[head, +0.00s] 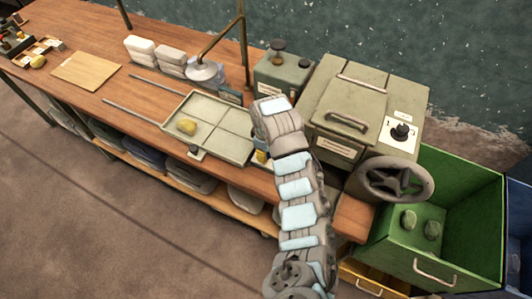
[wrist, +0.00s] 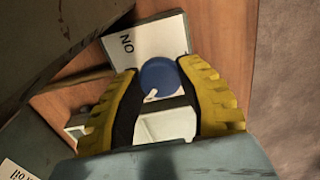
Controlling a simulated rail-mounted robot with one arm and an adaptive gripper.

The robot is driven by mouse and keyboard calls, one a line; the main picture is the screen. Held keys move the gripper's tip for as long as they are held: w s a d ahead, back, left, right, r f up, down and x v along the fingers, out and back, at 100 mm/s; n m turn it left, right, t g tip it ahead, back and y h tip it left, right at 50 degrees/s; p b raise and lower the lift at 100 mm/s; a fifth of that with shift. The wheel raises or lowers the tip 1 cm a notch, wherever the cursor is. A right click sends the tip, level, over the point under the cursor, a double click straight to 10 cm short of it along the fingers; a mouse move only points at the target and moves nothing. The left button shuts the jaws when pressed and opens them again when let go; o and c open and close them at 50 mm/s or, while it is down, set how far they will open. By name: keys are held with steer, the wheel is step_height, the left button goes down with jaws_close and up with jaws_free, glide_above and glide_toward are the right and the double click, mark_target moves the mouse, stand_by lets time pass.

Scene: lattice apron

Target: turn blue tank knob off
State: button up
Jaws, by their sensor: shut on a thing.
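The blue knob (wrist: 160,76) sits between the tips of my gripper (wrist: 161,68) in the wrist view. Its short white mark points down and to the left in that picture. My two yellow ribbed fingers are closed on the knob from both sides. A white plate (wrist: 150,38) behind the knob carries dark letters that read "NO" as seen, upside down. In the head view my gripper (head: 262,156) shows only as a bit of yellow low at the front edge of the bench, and my arm hides the knob.
A tray (head: 215,122) with a yellow lump lies left of my arm. A grey-green machine (head: 365,100) with a black dial and a handwheel (head: 395,180) stands to the right. A green crate (head: 460,205) stands beyond it. The floor in front is clear.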

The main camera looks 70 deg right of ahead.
steer(key=shift+f, duration=0.1)
stand_by(0.3)
steer(key=o, duration=1.2)
steer(key=shift+o, duration=0.2)
steer(key=shift+r, duration=3.8)
steer(key=shift+w, duration=0.1)
